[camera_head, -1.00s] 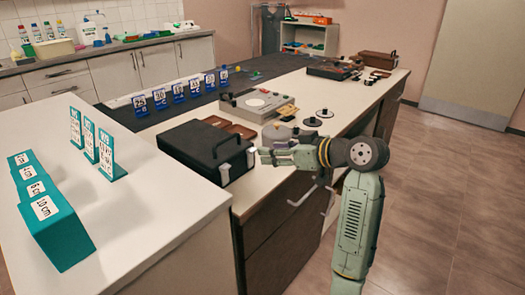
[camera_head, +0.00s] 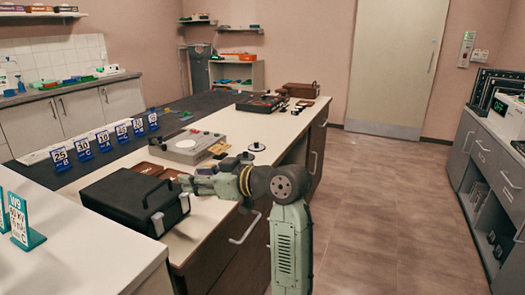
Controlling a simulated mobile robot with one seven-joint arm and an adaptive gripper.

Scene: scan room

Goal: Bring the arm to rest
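My arm rises from the bottom of the picture, bends at a dark round joint, and reaches left over the edge of the white counter (camera_head: 245,143). My gripper (camera_head: 188,184) is at its far end, by the right side of a black case (camera_head: 125,192) with a handle. It is small and partly merges with the case's edge, so I cannot tell whether its fingers are open or whether they touch the case. I see nothing clearly held.
A grey device (camera_head: 188,146) and a black disc (camera_head: 257,147) lie behind the arm. Blue number signs (camera_head: 102,140) line the dark strip. A teal-based sign (camera_head: 18,222) stands front left. Open floor (camera_head: 375,210) lies right, bounded by a grey cabinet (camera_head: 490,180). A door (camera_head: 396,65) is behind.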

